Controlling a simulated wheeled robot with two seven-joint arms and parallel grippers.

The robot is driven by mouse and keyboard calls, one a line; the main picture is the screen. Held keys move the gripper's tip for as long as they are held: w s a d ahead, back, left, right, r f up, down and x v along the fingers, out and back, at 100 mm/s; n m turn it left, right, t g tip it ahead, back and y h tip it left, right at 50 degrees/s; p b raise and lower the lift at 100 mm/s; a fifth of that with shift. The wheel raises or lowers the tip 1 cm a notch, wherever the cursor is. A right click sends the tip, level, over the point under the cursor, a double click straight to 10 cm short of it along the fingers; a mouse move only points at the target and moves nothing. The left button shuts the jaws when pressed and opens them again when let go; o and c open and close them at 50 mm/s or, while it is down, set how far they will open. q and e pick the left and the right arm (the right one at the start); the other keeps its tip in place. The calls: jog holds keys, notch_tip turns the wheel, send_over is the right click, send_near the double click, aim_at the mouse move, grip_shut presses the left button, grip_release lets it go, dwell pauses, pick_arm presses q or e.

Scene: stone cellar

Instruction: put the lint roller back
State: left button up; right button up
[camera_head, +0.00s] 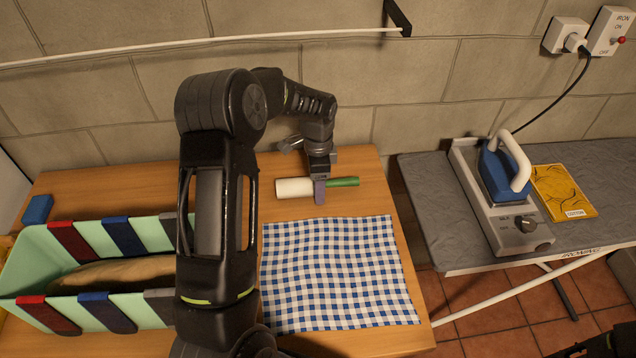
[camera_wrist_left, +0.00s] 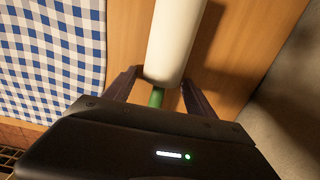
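The lint roller (camera_head: 295,187) lies on the wooden table near its back edge, with a white roll on the left and a green handle (camera_head: 343,182) on the right. My left gripper (camera_head: 319,190) is down over it where roll and handle meet. In the left wrist view the fingers (camera_wrist_left: 158,92) are spread on either side of the green handle (camera_wrist_left: 157,98), with gaps showing. The white roll (camera_wrist_left: 174,38) extends beyond the fingertips. At the bottom right corner of the head view a dark part of my right arm shows; its fingers cannot be made out.
A blue-checked cloth (camera_head: 335,275) lies in front of the roller. A mint-green bin (camera_head: 38,250) with coloured flaps stands left, near a blue block (camera_head: 38,209). Right are an ironing board (camera_head: 440,215), a blue iron (camera_head: 497,175) and a yellow packet (camera_head: 563,190). A white rail (camera_head: 200,45) crosses the wall.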

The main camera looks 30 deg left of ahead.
pick_arm(q)
jog(key=shift+r, duration=0.1)
jog(key=shift+r+p, duration=0.25)
jog(key=shift+p, duration=0.05)
notch_tip(320, 180, up, 6)
jog(key=shift+p, duration=0.7)
jog(key=shift+r, duration=0.6)
